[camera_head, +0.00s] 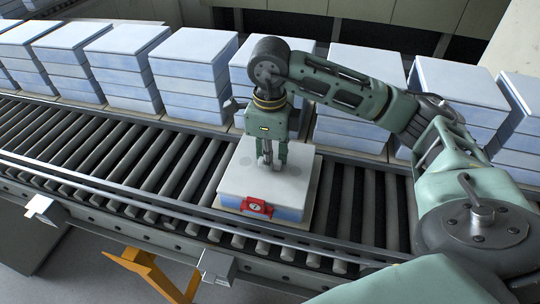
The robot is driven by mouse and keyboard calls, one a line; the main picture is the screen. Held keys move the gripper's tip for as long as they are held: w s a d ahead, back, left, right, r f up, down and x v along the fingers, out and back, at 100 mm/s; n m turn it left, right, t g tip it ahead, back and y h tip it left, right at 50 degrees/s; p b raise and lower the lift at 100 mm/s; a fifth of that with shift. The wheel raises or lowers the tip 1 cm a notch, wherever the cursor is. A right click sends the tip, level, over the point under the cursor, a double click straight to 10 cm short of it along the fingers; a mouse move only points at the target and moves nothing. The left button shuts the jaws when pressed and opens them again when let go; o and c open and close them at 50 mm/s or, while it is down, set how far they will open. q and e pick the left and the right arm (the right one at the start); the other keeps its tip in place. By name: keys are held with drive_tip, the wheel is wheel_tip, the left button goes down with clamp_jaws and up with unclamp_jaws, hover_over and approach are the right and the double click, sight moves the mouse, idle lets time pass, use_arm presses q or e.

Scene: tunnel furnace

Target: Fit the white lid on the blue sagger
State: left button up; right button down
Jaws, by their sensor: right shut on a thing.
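The blue sagger (289,214) sits on a thin pale plate (313,190) on the roller conveyor. Only a band of its blue side shows. The white lid (240,183) lies over its top, looking level and roughly lined up with it. I cannot tell whether the lid is fully seated. My right gripper (272,163) points down at the middle of the lid and is shut on it; the fingers hide the spot that they grip. A red numbered tag (257,207) is on the front side. My left gripper is not in view.
Stacks of blue saggers with white tops (190,75) stand in a row behind the conveyor, close behind my right arm. Bare rollers (130,165) lie left and right of the sagger. A metal rail (130,195) runs along the front, with an orange bracket (150,272) below.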

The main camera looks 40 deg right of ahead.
drive_tip(key=c, duration=1.6)
unclamp_jaws()
drive_tip(key=shift+c, duration=0.2)
drive_tip(key=shift+r, duration=0.1)
wheel_tip(320, 180, up, 12)
